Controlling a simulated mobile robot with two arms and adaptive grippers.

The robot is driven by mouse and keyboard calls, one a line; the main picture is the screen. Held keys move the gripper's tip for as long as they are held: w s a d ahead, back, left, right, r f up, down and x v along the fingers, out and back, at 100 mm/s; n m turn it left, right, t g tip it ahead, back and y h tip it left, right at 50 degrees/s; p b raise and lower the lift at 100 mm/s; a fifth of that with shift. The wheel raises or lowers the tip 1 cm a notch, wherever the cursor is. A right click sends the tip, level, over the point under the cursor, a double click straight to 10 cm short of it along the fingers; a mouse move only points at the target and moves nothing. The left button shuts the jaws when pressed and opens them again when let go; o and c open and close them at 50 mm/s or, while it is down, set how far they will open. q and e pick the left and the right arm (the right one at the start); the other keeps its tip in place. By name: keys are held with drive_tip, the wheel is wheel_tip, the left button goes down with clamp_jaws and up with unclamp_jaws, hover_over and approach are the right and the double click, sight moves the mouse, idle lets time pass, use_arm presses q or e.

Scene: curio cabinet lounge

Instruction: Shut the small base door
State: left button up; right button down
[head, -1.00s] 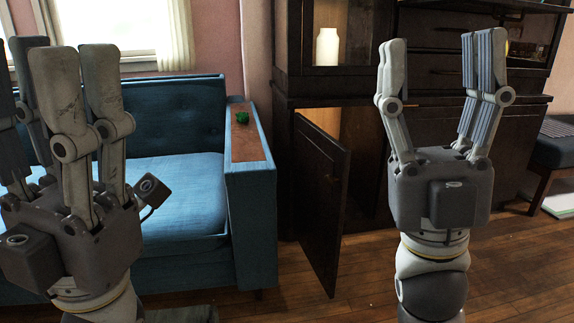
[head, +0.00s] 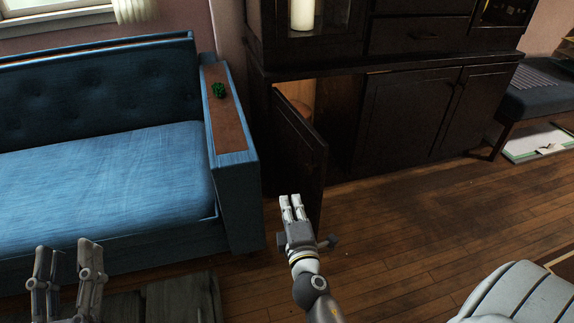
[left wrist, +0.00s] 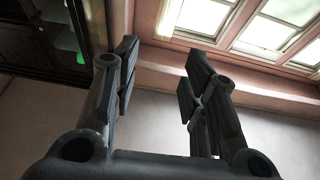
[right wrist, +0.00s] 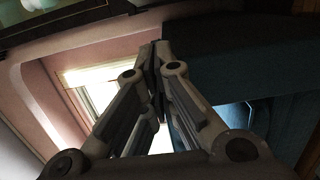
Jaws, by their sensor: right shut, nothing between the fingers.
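The small base door (head: 300,150) is a dark wood panel at the left end of the cabinet's lower part. It stands ajar, swung out toward me, with a lit interior (head: 340,117) behind it. My right gripper (head: 291,198) is shut and empty, in front of the door's lower part; I cannot tell whether it touches the door. Its closed fingers (right wrist: 155,60) also show in the right wrist view. My left gripper (head: 68,250) is at the lower left, away from the door. Its fingers (left wrist: 160,75) stand apart and empty in the left wrist view.
A blue sofa (head: 110,185) stands left of the door, its arm close by, with a small green item (head: 218,90) on top. The other base doors (head: 410,120) look shut. Wooden floor (head: 400,230) is clear in front. A dark bench (head: 545,100) stands at the right.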

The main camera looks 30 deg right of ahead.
use_arm(q)
wheel_tip(320, 180, down, 11)
drive_tip(key=a+g+y+p, duration=0.1)
drive_tip(key=g+y+p, duration=0.1)
drive_tip(key=g, duration=0.4)
drive_tip(key=shift+a, duration=0.25)
use_arm(e)
drive_tip(key=w+d, duration=0.7)
drive_tip(key=w, duration=0.1)
drive_tip(key=shift+w+d, duration=0.2)
drive_tip(key=shift+w, duration=0.1)
